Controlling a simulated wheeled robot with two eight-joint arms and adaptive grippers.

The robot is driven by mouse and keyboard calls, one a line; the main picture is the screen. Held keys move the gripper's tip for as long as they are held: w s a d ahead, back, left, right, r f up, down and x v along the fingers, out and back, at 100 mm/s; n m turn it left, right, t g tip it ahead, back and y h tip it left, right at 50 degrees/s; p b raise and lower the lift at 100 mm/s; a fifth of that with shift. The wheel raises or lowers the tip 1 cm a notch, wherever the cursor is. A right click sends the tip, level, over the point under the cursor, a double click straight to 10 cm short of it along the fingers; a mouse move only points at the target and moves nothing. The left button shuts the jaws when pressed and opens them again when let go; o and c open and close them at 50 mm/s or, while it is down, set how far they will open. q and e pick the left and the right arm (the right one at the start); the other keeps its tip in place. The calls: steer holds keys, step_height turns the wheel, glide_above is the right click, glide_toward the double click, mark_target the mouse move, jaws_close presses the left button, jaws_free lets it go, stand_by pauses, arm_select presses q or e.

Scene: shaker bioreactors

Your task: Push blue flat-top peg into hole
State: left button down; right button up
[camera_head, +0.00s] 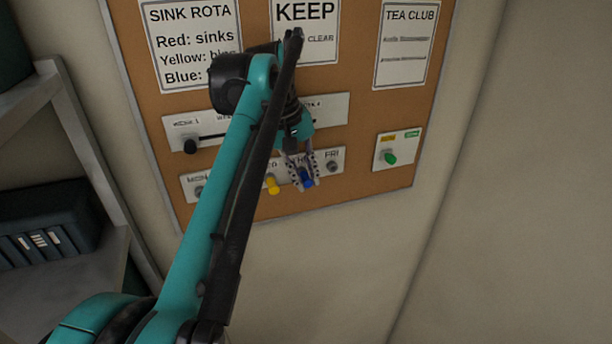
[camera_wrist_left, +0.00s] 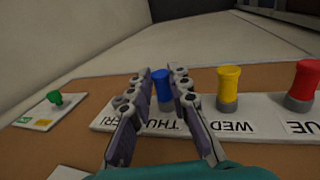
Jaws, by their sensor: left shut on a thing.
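The blue peg (camera_head: 308,182) is at the THU place of the weekday strip (camera_head: 345,153) on the cork board. It also shows between the fingers in the left wrist view (camera_wrist_left: 161,88). My left gripper (camera_head: 304,184) has its two fingers either side of the peg and is shut on it. The gripper also shows in the wrist view (camera_wrist_left: 161,76). The fingers hide the sides of the peg, and I cannot tell how deep it sits in the hole. My right gripper is not in view.
A yellow peg (camera_wrist_left: 229,88) stands at WED and a red peg (camera_wrist_left: 304,84) at TUE. The FRI place (camera_head: 333,166) is beside the gripper. A plate with a green knob (camera_head: 390,158) is to the right. Shelves (camera_head: 70,125) stand at the left.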

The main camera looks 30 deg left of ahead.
arm_select(q)
steer(key=c, duration=1.3)
jaws_free()
steer(key=shift+c, duration=0.2)
steer(key=shift+r, duration=0.1)
steer(key=v, duration=1.1)
steer(key=shift+a+r, duration=0.15)
steer(key=shift+r, duration=0.25)
steer(key=shift+s, duration=0.1)
